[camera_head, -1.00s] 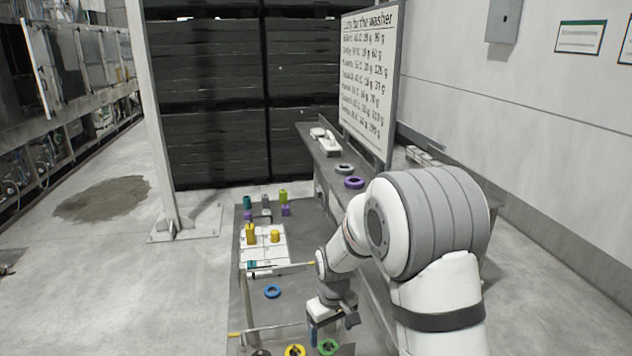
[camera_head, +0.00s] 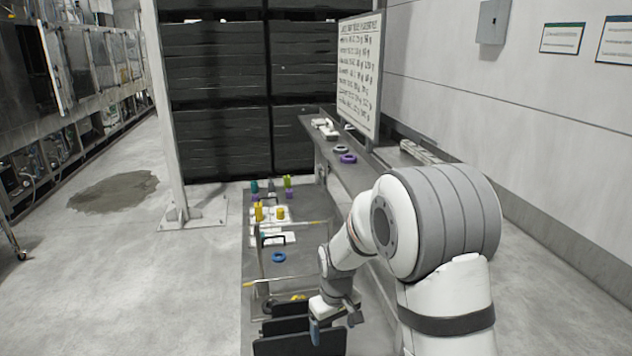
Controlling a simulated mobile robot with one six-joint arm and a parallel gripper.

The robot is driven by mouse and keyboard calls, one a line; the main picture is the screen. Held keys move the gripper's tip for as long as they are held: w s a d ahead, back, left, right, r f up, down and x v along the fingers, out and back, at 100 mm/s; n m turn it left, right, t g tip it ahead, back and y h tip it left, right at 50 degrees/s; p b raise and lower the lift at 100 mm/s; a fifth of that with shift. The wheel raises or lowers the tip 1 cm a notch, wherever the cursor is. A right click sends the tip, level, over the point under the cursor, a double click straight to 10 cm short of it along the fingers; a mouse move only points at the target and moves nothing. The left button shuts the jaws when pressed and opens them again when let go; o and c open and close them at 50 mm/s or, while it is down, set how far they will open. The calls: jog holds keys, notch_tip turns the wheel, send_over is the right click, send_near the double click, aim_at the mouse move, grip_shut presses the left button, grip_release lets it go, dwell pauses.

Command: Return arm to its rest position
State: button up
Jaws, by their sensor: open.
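My arm reaches in from the lower right, bent at the elbow and pointing down to the left. My gripper (camera_head: 333,325) hangs at its end over the near part of the low grey table (camera_head: 251,245). Its jaws are open and I see nothing held between them. A blue ring (camera_head: 279,257) lies on the table beyond the gripper, clear of it. A yellow piece (camera_head: 298,297) shows partly just beyond the gripper, mostly hidden.
Dark panels (camera_head: 300,335) stand below the gripper. Thin rails (camera_head: 275,281) cross the table. Yellow, teal and purple pieces stand at its far end. A shelf with a purple ring (camera_head: 348,159) and a whiteboard (camera_head: 358,75) line the right.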

jog(key=s+d+r+m+t+b, duration=0.1)
jog(key=s+d+r+m+b, duration=0.1)
jog(key=s, duration=0.5)
jog(key=s+d+r+m+b, duration=0.2)
jog(key=s+d+b, duration=0.2)
jog(key=s, duration=0.3)
jog(key=s+d+r+m+t+b, duration=0.1)
jog(key=s+d+r+b, duration=0.2)
jog(key=s+d, duration=0.2)
jog(key=s, duration=0.3)
jog(key=shift+m+t, duration=0.3)
jog(key=shift+m, duration=0.1)
jog(key=shift+c, duration=0.4)
